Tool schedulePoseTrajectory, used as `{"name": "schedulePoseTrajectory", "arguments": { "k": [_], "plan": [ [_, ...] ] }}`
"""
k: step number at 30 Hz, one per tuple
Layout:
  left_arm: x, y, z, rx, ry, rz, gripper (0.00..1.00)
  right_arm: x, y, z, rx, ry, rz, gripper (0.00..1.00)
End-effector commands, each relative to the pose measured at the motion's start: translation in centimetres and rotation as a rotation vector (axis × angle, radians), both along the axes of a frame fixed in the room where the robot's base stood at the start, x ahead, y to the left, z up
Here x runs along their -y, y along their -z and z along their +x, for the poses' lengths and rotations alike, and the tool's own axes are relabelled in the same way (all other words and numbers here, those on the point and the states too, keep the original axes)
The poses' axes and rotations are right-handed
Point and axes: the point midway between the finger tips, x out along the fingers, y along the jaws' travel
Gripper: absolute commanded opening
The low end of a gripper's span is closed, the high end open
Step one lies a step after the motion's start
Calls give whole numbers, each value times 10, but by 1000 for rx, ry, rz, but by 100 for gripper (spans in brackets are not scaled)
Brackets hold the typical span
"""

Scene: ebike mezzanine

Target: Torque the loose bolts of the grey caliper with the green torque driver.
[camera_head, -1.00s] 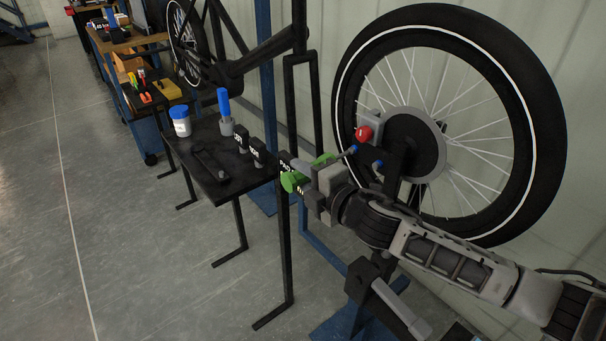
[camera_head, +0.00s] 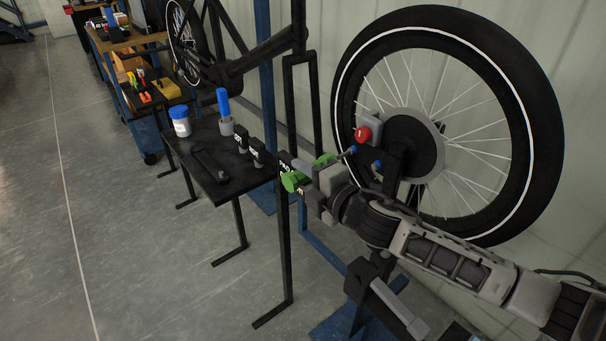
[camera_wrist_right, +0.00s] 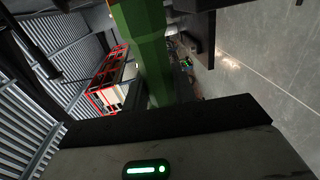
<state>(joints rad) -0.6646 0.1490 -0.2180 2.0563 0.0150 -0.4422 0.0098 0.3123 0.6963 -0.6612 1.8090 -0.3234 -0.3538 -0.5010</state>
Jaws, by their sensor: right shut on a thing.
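My right gripper (camera_head: 318,187) is shut on the green torque driver (camera_head: 292,181), in front of the wheel hub. Green parts of the driver show on both sides of the jaws, and its green body (camera_wrist_right: 148,50) fills the upper middle of the right wrist view. The driver's thin shaft points right, up to a blue bolt end (camera_head: 351,150); I cannot tell whether they touch. A second blue bolt end (camera_head: 377,164) shows lower right. A grey block, seemingly the caliper (camera_head: 373,118), sits by the hub with a red round part on it. My left gripper is out of view.
The wheel (camera_head: 540,130) stands at the right, close to my right arm. A small black table (camera_head: 222,190) at the left holds a blue-lidded white jar (camera_head: 180,122), a blue-handled tool in a grey cup (camera_head: 226,126), and dark tools. Floor at the left is clear.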

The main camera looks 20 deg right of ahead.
Motion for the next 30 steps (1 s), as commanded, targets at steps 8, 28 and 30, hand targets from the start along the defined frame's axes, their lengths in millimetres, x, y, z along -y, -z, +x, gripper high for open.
{"name": "schedulePoseTrajectory", "arguments": {
  "k": [8,28,30],
  "plan": [
    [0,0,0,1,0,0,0,0,-2,0,4,-1,0,0],
    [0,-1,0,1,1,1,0,4,-2,2,4,1,-1,0],
    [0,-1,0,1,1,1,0,5,-2,2,5,1,-2,0]
  ]
}}
